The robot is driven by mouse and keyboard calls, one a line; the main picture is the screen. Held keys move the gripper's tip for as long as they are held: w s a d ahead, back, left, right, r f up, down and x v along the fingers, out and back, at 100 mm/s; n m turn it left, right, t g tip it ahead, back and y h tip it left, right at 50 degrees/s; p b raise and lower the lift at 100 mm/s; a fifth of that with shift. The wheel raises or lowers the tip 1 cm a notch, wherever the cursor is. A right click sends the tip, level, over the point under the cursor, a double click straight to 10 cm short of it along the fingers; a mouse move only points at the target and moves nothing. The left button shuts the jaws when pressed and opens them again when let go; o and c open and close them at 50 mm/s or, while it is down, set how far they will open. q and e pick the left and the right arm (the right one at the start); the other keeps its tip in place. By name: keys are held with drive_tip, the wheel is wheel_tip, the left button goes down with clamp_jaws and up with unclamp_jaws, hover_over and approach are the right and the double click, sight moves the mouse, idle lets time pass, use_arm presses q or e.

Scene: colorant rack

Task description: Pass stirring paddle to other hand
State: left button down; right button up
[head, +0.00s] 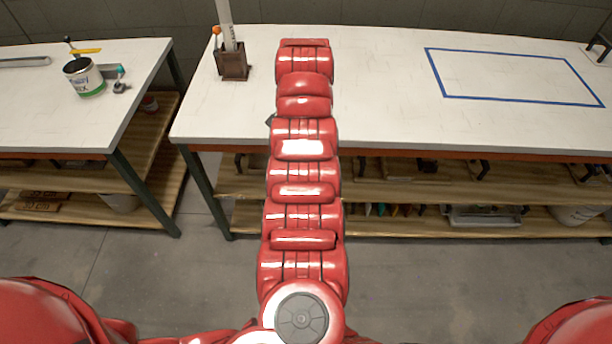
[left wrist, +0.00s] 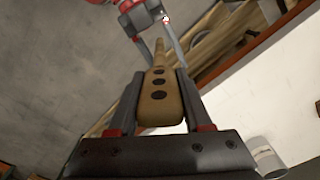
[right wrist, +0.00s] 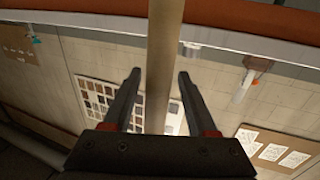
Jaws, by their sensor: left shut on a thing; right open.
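The stirring paddle (left wrist: 159,88) is wooden, with dark round marks along its near part. My left gripper (left wrist: 160,78) is shut on it in the left wrist view, and the paddle points away from that camera. My right gripper (left wrist: 150,28) shows at the far end of the paddle there. In the right wrist view my right gripper (right wrist: 158,76) is open, and a long tan shaft, seemingly the paddle (right wrist: 164,45), runs between its fingers. I cannot tell whether the fingers touch it. Neither gripper nor the paddle can be made out in the head view.
A white worktable (head: 380,60) has a blue taped rectangle (head: 510,98) and a brown holder (head: 232,64) with a pale upright stick. A side table (head: 60,120) at left holds a paint can (head: 84,78). My red links block the middle of the head view.

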drive_tip(key=shift+c, duration=0.2)
clamp_jaws()
use_arm(q)
drive_tip(key=shift+c, duration=1.3)
unclamp_jaws()
drive_tip(key=shift+r, duration=0.15)
